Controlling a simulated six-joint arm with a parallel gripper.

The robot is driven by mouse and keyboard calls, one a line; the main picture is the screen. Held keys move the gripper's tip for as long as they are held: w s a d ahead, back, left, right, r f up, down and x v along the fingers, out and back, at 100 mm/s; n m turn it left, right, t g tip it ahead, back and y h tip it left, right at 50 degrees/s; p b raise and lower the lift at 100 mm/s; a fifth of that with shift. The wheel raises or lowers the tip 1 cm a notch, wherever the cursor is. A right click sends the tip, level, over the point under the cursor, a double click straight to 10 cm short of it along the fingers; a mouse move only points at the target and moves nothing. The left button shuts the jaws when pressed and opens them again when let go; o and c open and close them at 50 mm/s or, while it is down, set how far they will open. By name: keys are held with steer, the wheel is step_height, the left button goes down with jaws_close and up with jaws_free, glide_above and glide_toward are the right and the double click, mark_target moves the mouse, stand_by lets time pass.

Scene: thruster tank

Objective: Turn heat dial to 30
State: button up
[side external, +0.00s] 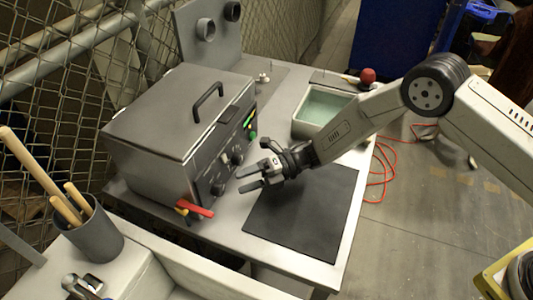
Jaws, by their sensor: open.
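A grey metal tank (172,118) with a closed lid and a black handle stands on the table. Its right-facing front panel carries several dark dials, among them a lower one (218,188), a middle one (237,157) and a small upper one. Which is the heat dial, and where any dial points, is too small to tell. My gripper (252,179) is open and empty, its fingers pointing left toward the panel. It appears close in front of the dials, but I cannot tell the exact gap.
A red lever (198,209) sticks out at the panel's lower end. A black mat (304,212) lies below my gripper. A tray of greenish liquid (322,113) and a red ball (367,76) are behind. A cup of wooden handles (90,232) stands front left.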

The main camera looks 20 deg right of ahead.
mark_target(224, 189)
steer(key=shift+a+f, duration=0.15)
steer(key=shift+a, duration=2)
steer(key=shift+c, duration=0.2)
jaws_close()
